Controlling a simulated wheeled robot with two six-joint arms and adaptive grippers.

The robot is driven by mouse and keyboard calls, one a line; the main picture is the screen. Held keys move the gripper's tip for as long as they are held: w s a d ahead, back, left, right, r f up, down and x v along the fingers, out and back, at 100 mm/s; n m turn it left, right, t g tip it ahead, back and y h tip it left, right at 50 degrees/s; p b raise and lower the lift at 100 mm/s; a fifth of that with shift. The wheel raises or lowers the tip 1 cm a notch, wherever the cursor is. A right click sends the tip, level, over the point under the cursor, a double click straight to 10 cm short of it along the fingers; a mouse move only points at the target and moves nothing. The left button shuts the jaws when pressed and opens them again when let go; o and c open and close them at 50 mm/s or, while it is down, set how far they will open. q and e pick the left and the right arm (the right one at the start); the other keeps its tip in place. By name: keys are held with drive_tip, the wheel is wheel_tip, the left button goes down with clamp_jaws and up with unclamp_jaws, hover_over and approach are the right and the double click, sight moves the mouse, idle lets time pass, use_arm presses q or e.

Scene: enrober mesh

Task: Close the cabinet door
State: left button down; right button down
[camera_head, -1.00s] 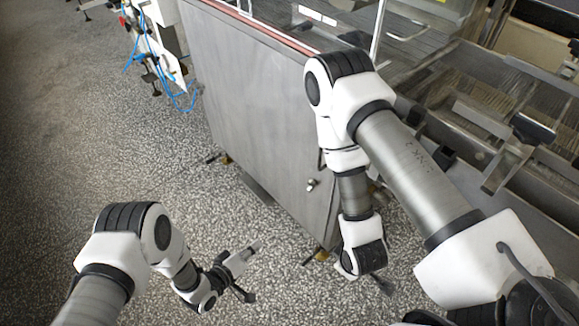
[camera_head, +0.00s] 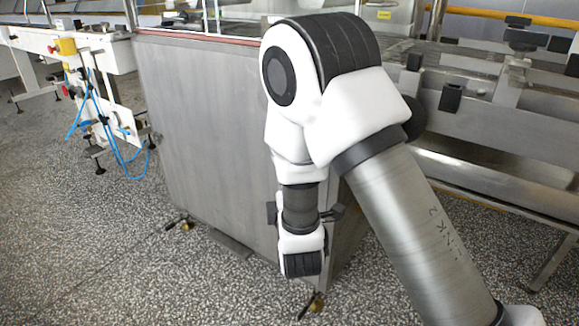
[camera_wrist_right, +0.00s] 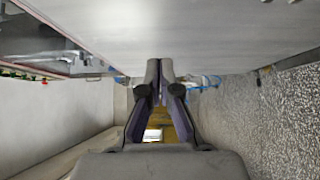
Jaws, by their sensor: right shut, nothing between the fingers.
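The cabinet's grey metal front (camera_head: 205,130) stands left of centre in the head view, upright under a red-edged top. My right arm crosses in front of its right side, so the latch area is hidden. I cannot tell from this view whether the door stands ajar. In the right wrist view my right gripper (camera_wrist_right: 160,75) is shut and empty. Its fingertips are at the lower edge of a broad grey panel (camera_wrist_right: 215,30); I cannot tell whether they touch it. My left gripper is out of view.
A white machine frame (camera_head: 70,40) with blue hoses (camera_head: 95,120) stands left of the cabinet. A metal conveyor (camera_head: 485,100) runs along the right. Speckled floor (camera_head: 70,240) is open in front and to the left.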

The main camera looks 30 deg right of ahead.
drive_tip(key=w+d+b, duration=0.2)
drive_tip(key=w+d, duration=0.4)
drive_tip(key=w, duration=0.1)
drive_tip(key=shift+w+d+b, duration=0.3)
drive_tip(key=shift+w+d, duration=0.05)
drive_tip(key=shift+d, duration=0.05)
drive_tip(key=shift+f, duration=0.1)
